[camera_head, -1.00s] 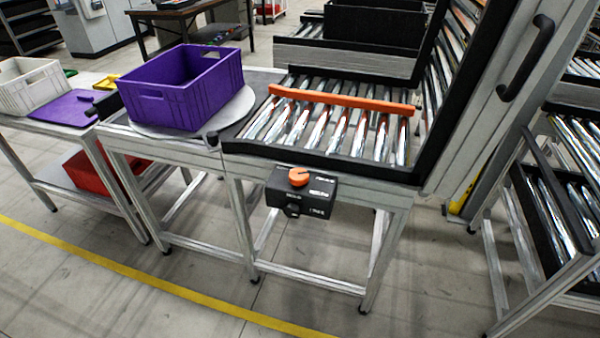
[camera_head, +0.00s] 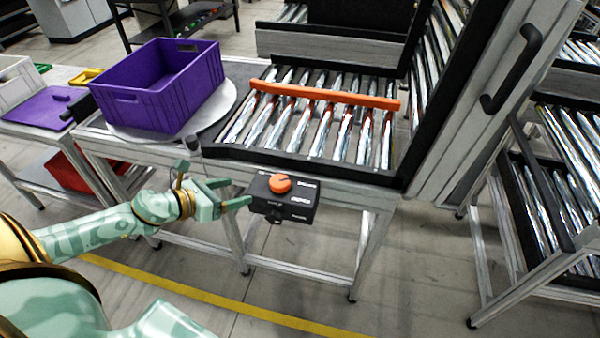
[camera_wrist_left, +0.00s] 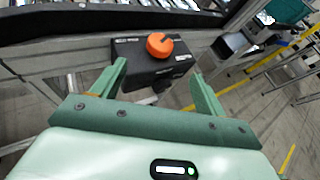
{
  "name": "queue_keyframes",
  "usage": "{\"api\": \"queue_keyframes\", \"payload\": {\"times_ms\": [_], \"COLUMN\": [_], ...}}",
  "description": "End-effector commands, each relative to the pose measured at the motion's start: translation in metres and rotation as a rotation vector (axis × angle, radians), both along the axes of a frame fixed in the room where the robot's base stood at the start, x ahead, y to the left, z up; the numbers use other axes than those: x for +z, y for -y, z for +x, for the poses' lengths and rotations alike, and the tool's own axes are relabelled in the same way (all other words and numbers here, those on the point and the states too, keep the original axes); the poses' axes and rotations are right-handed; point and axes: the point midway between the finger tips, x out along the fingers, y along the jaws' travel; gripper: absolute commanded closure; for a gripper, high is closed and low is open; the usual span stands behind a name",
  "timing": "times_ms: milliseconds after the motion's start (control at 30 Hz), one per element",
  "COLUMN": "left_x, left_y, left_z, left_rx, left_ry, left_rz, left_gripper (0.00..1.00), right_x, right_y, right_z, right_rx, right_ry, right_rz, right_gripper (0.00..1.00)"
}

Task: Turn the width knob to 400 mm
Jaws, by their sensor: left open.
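The orange width knob (camera_head: 280,183) sits on top of a black control box (camera_head: 300,207) fixed to the front edge of the roller conveyor frame. The box carries small white labels too small to read. My left gripper (camera_head: 235,192) is open and empty, just left of the box in the head view. In the left wrist view, the knob (camera_wrist_left: 159,44) and the box (camera_wrist_left: 150,68) lie ahead of and between the two green fingers (camera_wrist_left: 160,85), apart from them. My right gripper is not in view.
An orange bar (camera_head: 325,95) lies across the rollers behind the box. A purple crate (camera_head: 170,88) stands on a round plate (camera_head: 222,106) at the left. A tilted black-and-grey frame with a handle (camera_head: 512,68) rises at the right. Floor in front is clear.

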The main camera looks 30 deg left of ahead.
Motion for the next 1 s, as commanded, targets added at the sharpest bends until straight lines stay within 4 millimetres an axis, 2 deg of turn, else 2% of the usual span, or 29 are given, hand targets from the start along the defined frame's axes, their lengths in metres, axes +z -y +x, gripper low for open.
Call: {"api": "queue_keyframes", "payload": {"times_ms": [100, 267, 567, 800, 1000], "left_x": [-0.003, -0.007, -0.027, -0.05, -0.063], "left_y": [0.001, 0.005, 0.023, 0.042, 0.053], "left_z": [-0.001, 0.009, 0.056, 0.103, 0.129], "left_rx": [-0.055, -0.064, -0.058, -0.058, -0.059], "left_ry": [0.034, 0.045, 0.045, 0.043, 0.042], "left_rz": [0.099, 0.119, 0.116, 0.114, 0.115], "left_gripper": [0.27, 0.27, 0.27, 0.27, 0.27], "right_x": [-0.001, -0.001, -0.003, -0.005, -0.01], "right_y": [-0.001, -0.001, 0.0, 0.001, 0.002], "right_z": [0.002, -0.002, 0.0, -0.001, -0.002], "right_rx": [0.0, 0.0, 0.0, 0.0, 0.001], "right_ry": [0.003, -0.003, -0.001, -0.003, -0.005], "right_rz": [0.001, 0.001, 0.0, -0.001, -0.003], "right_gripper": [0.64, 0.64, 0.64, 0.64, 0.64]}}
